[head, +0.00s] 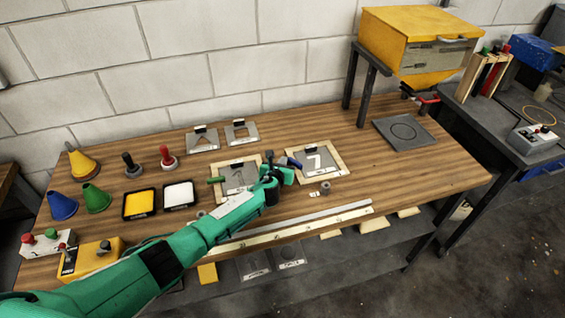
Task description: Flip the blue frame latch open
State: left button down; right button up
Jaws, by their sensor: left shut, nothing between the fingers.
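The blue frame latch (294,162) is a small blue bar at the left edge of a wooden stencil frame (334,171) on the workbench. The frame holds a grey plate with a white 7. My left gripper (281,174) is shut and empty, just left of and in front of the blue latch. I cannot tell whether they touch. The gripper hides part of the latch's surroundings. My right gripper is not in view.
A second frame (227,187) with a green latch (216,180) lies to the left under my arm. Yellow (139,203) and white pads, cones and stampers stand further left. A metal ruler (300,217) lies in front. The bench right of the frames is mostly clear.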

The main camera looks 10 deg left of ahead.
pick_arm(q)
jog(key=shift+d, duration=0.6)
jog(key=shift+w+d, duration=0.1)
jog(key=shift+d, duration=0.05)
jog(key=shift+d+f, duration=0.1)
jog(key=shift+d, duration=0.05)
jog(key=shift+r, duration=0.3)
jog(key=r, duration=0.3)
jog(key=r+p, duration=0.1)
jog(key=shift+w+r, duration=0.2)
jog(key=shift+w, duration=0.05)
notch_tip(320, 180, up, 15)
jog(key=a+b, duration=0.1)
jog(key=shift+a, duration=0.25)
